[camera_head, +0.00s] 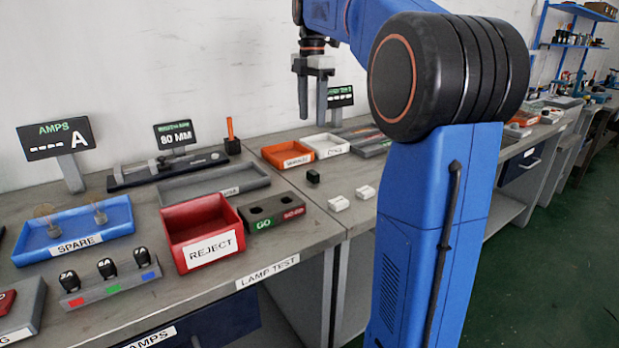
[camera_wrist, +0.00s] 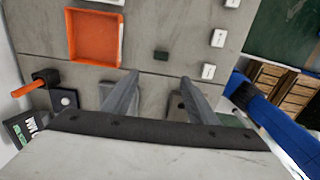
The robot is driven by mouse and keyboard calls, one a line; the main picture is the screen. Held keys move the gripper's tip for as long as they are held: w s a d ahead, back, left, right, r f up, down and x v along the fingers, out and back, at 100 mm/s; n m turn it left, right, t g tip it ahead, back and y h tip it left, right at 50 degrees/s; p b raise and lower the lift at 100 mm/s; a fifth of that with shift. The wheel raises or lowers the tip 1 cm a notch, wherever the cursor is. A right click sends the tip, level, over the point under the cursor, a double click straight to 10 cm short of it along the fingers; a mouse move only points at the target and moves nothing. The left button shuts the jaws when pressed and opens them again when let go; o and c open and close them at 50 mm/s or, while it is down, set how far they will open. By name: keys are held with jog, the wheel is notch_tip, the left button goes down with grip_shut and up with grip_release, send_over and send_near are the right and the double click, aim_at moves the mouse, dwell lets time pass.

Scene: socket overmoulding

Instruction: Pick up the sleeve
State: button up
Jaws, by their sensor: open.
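I cannot tell for certain which part is the sleeve. A small dark block (camera_head: 313,177) stands on the bench; in the wrist view it (camera_wrist: 161,55) lies just past my fingertips, roughly in line with the gap between them. Small white pieces (camera_head: 338,202) lie near it on the bench, and one shows right of the fingers in the wrist view (camera_wrist: 208,71). My gripper (camera_head: 312,116) points down, high above the bench near the wall; its two fingers are apart with nothing between them. It also shows in the wrist view (camera_wrist: 159,78).
An orange tray (camera_wrist: 69,35) and a white tray (camera_head: 326,147) stand at the back. A green-marked gauge block (camera_head: 272,210), red REJECT bin (camera_head: 207,249) and blue SPARE tray (camera_head: 75,251) are left. An orange-handled tool (camera_head: 231,143) stands by the wall. Bare bench surrounds the dark block.

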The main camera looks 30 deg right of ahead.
send_over(313, 172)
jog(key=f, duration=1.2)
jog(key=shift+a, duration=0.2)
jog(key=shift+d+f, duration=0.2)
jog(key=shift+f, duration=2.4)
jog(key=c, duration=1.1)
